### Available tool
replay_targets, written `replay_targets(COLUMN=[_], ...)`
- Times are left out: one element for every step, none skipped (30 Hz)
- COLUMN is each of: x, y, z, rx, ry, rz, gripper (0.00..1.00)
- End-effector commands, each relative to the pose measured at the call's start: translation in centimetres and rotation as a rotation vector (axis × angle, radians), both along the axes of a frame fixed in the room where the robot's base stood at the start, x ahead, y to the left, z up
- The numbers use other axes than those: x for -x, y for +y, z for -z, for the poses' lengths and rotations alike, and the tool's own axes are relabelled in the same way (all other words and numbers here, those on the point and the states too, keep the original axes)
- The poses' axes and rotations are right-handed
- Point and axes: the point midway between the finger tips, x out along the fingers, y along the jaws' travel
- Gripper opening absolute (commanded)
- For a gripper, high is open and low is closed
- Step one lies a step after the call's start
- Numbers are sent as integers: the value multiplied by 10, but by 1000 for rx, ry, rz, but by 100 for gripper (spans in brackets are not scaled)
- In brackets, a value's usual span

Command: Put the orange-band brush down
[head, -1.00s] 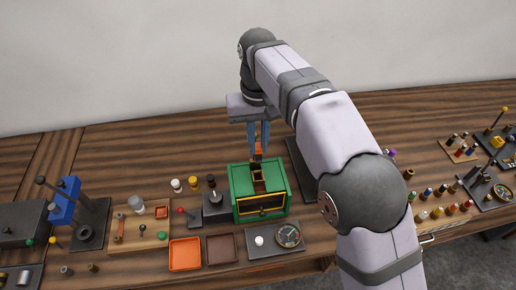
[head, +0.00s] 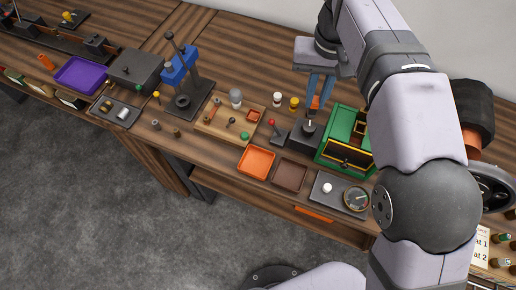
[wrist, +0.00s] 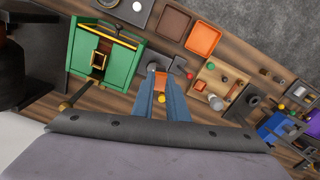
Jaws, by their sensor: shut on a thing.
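My gripper (head: 316,97) is shut on the orange-band brush (head: 315,103) and holds it above the bench, left of the green dynamo housing (head: 343,138). In the wrist view the brush (wrist: 161,83) shows as an orange piece between the blue fingers (wrist: 160,78); the rest of it is hidden. The housing (wrist: 106,55) has a dark opening with a brass frame on top. The orange tray (head: 257,162) and the brown tray (head: 290,175) lie side by side in front, and both look empty.
A black block with a knob (head: 304,132) stands just below my gripper. White (head: 277,98) and yellow (head: 294,103) capped pots stand behind. A wooden board with small parts (head: 228,122) lies to the left, and a plate with a gauge (head: 340,194) in front of the housing.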

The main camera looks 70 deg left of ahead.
Motion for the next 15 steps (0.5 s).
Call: replay_targets(x=[26, 39, 54, 66, 75, 88, 96, 104, 113, 120, 126, 134, 139, 142, 143], y=[3, 4, 4, 5, 4, 4, 4, 3, 2, 1, 0, -1, -2, -4, -5], z=[11, 15, 20, 24, 28, 33, 37, 41, 46, 50, 54, 59, 64, 68, 74], rx=[1, 1, 1, 0, 2, 1, 1, 1, 2, 2, 1, 2, 2, 2, 3], ry=[1, 1, 0, 0, 0, 0, 0, 0, 0, 0, 0, 0, 0, 0, 0], rz=[-51, -76, -104, -127, -144, -170, -182, -196, -208, -214, -217, -215, -208, -195, -162], gripper=[0, 0, 0, 0, 0, 0, 0, 0, 0, 0, 0, 0, 0, 0, 0])
